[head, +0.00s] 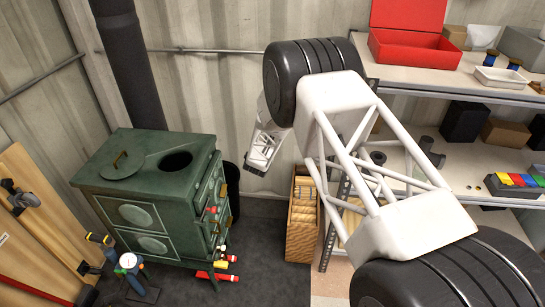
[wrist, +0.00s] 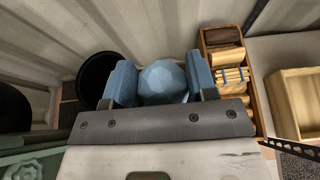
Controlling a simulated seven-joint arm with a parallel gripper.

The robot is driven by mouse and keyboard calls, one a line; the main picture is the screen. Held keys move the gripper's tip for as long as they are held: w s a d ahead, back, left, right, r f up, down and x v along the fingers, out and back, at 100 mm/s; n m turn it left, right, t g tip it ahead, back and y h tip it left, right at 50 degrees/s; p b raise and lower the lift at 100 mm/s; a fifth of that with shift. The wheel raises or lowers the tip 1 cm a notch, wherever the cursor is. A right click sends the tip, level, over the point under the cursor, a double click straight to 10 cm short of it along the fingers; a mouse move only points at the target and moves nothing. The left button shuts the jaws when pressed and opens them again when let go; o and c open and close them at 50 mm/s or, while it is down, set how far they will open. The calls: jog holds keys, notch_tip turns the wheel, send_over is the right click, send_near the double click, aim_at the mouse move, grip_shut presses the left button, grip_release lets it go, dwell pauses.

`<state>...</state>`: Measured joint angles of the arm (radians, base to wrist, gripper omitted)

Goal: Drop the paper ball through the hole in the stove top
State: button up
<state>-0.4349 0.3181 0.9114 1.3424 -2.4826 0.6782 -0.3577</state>
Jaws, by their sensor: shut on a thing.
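The green stove (head: 145,215) stands at left in the head view. Its top has an open round dark hole (head: 176,161) at right and a lid with a handle (head: 121,164) at left. My gripper (head: 259,160) is in the air to the right of the stove, past its edge. In the wrist view my gripper (wrist: 162,88) is shut on the faceted, blue-tinted paper ball (wrist: 163,82), held between two blue pads. The ball cannot be made out in the head view. A green part of the stove (wrist: 35,163) shows at the wrist view's lower left.
A black bucket (wrist: 97,72) stands behind the stove's right side. A wooden crate of logs (head: 302,222) stands right of it. Shelves (head: 470,85) with a red box (head: 415,45) fill the right. A black stovepipe (head: 130,65) rises behind the stove.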

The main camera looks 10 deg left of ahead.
jog(key=s+a+r+n+g+y, duration=0.1)
jog(key=s+a+r+n+y, duration=0.15)
jog(key=s+a+r, duration=0.7)
jog(key=s+a+r+n+y, duration=0.25)
jog(key=s+a+r, duration=0.3)
jog(key=r, duration=0.65)
jog(key=s+a+r+n+g+y, duration=0.1)
jog(key=s+a+r+n+y, duration=0.15)
jog(key=s+a+r, duration=0.7)
jog(key=w+a+f+m+t+h, duration=0.1)
jog(key=w+a+f+m+h, duration=0.3)
jog(key=f, duration=0.4)
jog(key=shift+a+m+t+h, duration=0.4)
jog(key=shift+a+m+h, duration=0.5)
jog(key=shift+a, duration=0.45)
jog(key=shift+f, duration=0.1)
jog(key=shift+f, duration=0.25)
dwell(0.3)
notch_tip(320, 180, down, 8)
dwell(1.1)
